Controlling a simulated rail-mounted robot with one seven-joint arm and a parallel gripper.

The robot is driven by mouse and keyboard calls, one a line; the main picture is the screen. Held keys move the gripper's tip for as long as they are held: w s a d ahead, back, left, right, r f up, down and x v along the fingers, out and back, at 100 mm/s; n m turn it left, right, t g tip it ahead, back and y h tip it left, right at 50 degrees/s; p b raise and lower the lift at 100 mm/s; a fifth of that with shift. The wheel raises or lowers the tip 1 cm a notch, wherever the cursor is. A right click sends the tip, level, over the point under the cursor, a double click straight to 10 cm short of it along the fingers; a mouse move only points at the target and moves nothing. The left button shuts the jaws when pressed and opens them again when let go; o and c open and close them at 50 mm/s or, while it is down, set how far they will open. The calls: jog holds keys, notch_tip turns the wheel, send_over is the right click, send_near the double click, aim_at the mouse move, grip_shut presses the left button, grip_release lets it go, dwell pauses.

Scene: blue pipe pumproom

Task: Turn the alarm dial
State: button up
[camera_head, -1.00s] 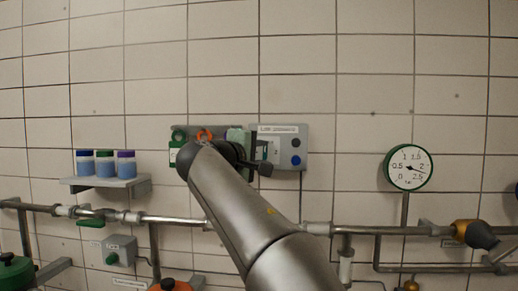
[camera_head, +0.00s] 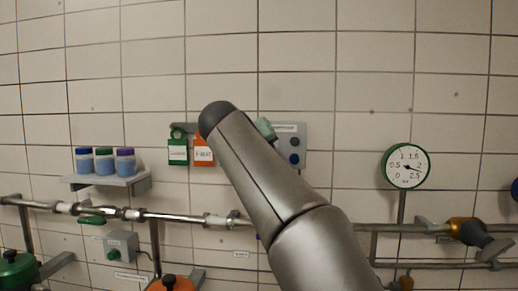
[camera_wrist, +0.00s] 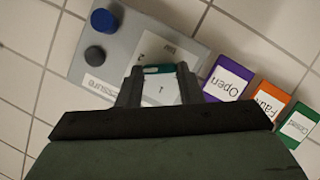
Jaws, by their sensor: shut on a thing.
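A grey control panel (camera_head: 291,155) is on the tiled wall in the head view, partly behind my arm. The wrist view shows the panel (camera_wrist: 112,62) close up and slanted. In the head view my arm hides the fingers.
A blue knob (camera_wrist: 103,21) and a dark knob (camera_wrist: 95,54) sit on the panel. Purple Open (camera_wrist: 228,80), orange (camera_wrist: 266,104) and green (camera_wrist: 297,125) tags hang beside it. In the head view a shelf of jars (camera_head: 108,178), pipes (camera_head: 160,218) and a gauge (camera_head: 405,166) surround my arm.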

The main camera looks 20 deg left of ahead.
jog(key=m+y, duration=0.2)
jog(key=m+g+b, duration=0.1)
jog(key=m, duration=0.1)
jog(key=shift+d+f+y, duration=0.1)
jog(key=shift+d+y, duration=0.2)
jog(key=shift+y, duration=0.1)
dwell(0.4)
jog(key=o, duration=1)
jog(key=b+v, duration=0.3)
jog(key=v, duration=1.4)
jog(key=shift+s+d, duration=0.15)
jog(key=shift+d, duration=0.05)
